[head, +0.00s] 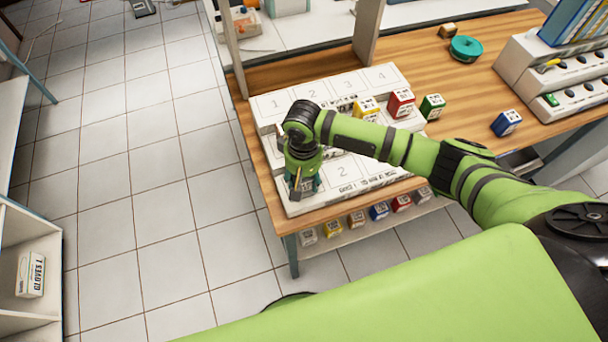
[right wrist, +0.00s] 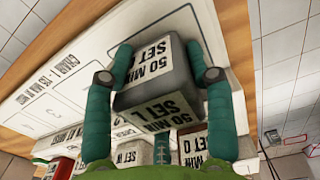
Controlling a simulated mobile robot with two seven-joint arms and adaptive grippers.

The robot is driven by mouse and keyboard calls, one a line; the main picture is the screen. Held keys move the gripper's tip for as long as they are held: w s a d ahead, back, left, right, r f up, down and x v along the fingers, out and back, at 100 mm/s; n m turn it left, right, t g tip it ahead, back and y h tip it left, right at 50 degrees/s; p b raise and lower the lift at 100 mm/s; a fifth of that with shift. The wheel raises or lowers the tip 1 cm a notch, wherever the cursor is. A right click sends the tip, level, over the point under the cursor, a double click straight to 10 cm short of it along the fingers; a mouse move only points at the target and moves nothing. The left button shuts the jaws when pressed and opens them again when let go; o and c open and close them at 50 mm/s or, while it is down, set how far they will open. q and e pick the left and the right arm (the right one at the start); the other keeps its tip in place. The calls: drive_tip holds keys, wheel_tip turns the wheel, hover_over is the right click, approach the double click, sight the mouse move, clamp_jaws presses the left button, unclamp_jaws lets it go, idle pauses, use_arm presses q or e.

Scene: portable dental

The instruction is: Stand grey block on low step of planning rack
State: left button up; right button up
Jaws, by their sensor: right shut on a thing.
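My right gripper (head: 302,188) is over the left end of the low step of the white planning rack (head: 377,178). In the right wrist view its teal fingers (right wrist: 159,65) are shut on the sides of a grey block (right wrist: 150,98) with white labels reading "50 MIN". The block is close to the white rack surface; I cannot tell whether it touches. A printed "2" shows on the low step right of the gripper. My left gripper is not in view.
A blue block (head: 506,123) and a teal round item (head: 465,49) are on the wooden table. Several blocks sit on a shelf below the table's front edge.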

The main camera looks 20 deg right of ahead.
drive_tip(key=o, duration=0.9)
drive_tip(key=shift+f, duration=0.1)
wheel_tip(320, 180, up, 12)
drive_tip(key=shift+r+b, duration=0.2)
drive_tip(key=shift+b, duration=0.4)
